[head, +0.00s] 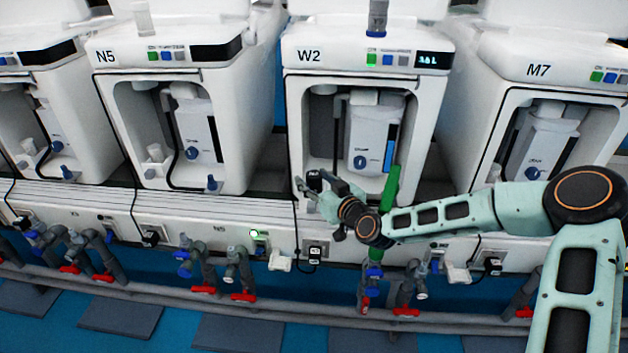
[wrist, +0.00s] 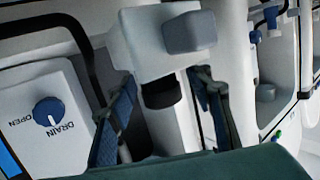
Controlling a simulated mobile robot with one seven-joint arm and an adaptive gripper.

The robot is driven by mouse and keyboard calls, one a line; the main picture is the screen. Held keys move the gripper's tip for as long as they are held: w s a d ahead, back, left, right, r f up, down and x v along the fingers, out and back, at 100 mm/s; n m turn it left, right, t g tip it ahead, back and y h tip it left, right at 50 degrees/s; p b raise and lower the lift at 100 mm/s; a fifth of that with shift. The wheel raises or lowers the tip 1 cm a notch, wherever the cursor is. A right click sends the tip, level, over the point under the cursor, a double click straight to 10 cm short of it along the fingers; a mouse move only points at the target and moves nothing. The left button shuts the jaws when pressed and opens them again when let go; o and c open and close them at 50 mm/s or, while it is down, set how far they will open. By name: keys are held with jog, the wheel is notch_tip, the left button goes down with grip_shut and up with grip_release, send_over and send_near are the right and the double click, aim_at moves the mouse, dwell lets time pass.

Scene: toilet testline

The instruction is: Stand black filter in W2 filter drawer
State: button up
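The W2 machine (head: 368,62) stands in the middle of the head view, with its front bay open. My gripper (head: 312,190) is at the lower left front of that bay. In the wrist view my gripper (wrist: 168,88) has its two blue-padded fingers apart, with gaps beside a short black cylindrical piece (wrist: 160,93) between them. This piece sits against a white block with a grey end, which may be the filter drawer (wrist: 150,48). A small dark piece (head: 316,177) also shows by the fingers in the head view. I cannot tell whether either is the black filter.
The W2 tank with its blue drain knob (wrist: 48,111) is close to the left in the wrist view. A black hose (wrist: 85,50) runs beside it. Machines N5 (head: 165,58) and M7 (head: 545,75) flank W2. A white ledge (head: 180,205) and pipes lie below.

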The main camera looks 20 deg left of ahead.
jog(key=shift+r, duration=0.2)
jog(key=p+v, duration=0.3)
jog(key=v, duration=0.9)
